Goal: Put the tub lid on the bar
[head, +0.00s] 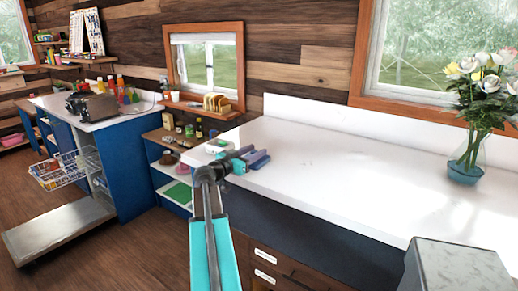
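A long white countertop (330,165), which looks like the bar, runs along the wall under the windows. My gripper (257,158) is low over its left end, with its purple fingers pointing right. A small pale, flat object (216,146) lies on the counter's left corner, just behind and left of my gripper. It may be the tub lid, but it is too small to tell. My wrist hides part of the counter edge. I cannot tell whether the fingers are apart or hold anything.
A glass vase of flowers (464,168) stands at the counter's right. A grey box-like block (458,268) is at the front right. Low shelves (172,172) with bottles stand left of the counter. A blue cabinet (135,160) and wire basket (58,170) are further left. The counter's middle is clear.

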